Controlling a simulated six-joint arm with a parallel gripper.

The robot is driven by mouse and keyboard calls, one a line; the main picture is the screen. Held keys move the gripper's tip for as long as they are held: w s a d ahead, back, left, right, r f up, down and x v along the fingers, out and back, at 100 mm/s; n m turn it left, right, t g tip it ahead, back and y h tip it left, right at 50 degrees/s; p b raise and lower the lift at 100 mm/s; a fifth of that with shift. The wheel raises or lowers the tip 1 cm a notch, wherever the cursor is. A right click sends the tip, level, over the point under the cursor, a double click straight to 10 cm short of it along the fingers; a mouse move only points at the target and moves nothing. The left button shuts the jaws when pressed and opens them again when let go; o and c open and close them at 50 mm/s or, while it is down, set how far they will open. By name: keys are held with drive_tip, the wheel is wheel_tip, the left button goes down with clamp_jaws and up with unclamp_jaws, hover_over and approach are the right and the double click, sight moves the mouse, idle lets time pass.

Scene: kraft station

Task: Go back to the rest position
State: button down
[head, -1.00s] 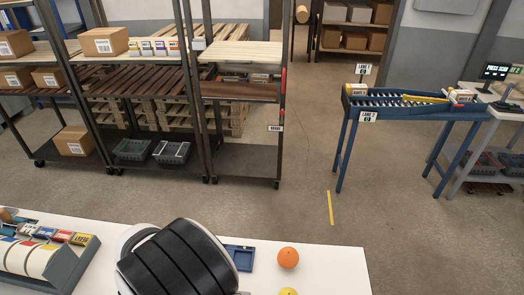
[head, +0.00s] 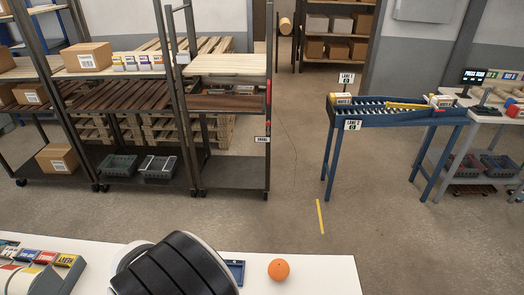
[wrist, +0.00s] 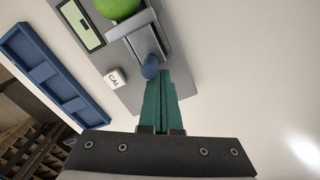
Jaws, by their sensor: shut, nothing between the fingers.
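My gripper (wrist: 165,92) shows in the wrist view as two teal fingers closed together with nothing between them. Its tips are over the grey device (wrist: 128,88), close to a small blue knob (wrist: 150,67); I cannot tell whether they touch. A green round object (wrist: 118,7) sits at the top of this device. In the head view a black-banded part of my arm (head: 175,268) stands at the bottom, above the white table (head: 325,275); my fingers are hidden or out of frame there.
A blue compartment tray (wrist: 48,75) lies beside the device. A white CAL block (wrist: 115,78) is on the device. An orange ball (head: 279,269) sits on the table. A bin rack (head: 38,277) is at the left. Shelves (head: 228,64) and a roller conveyor (head: 385,117) stand beyond open floor.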

drive_tip(key=shift+d, duration=0.3)
idle(0.4)
drive_tip(key=shift+a, duration=0.35)
drive_tip(key=shift+r, duration=0.35)
wheel_tip(320, 180, up, 6)
drive_tip(key=shift+r, duration=0.2)
